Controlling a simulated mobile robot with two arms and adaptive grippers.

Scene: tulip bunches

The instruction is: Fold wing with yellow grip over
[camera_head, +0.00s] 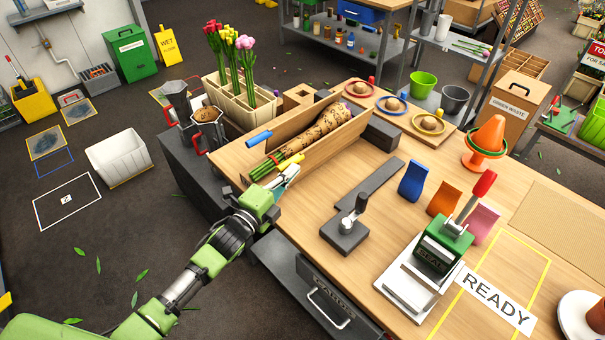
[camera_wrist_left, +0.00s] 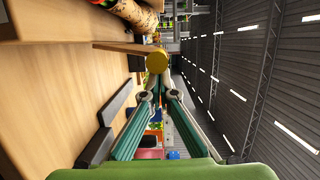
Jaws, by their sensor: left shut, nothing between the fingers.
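A bunch wrapped in brown speckled paper (camera_head: 318,136) lies between two raised wooden wings, its green stems toward my arm. The near wing (camera_head: 340,141) carries the yellow grip (camera_head: 291,161) at its left end. The far wing (camera_head: 289,127) carries a blue grip (camera_head: 259,138). My left gripper (camera_head: 288,177) is shut and empty, its fingertips just beside the yellow grip. In the left wrist view the round yellow end (camera_wrist_left: 157,61) sits just beyond the fingertips (camera_wrist_left: 158,88); I cannot tell whether they touch. My right gripper is not in view.
A planter with tulips (camera_head: 240,95) stands behind the wings. A grey press (camera_head: 345,235), a dark bar (camera_head: 369,190), blue (camera_head: 413,182) and orange (camera_head: 444,199) blocks and a green stamp (camera_head: 443,245) stand to the right. Bare tabletop lies between wing and bar.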

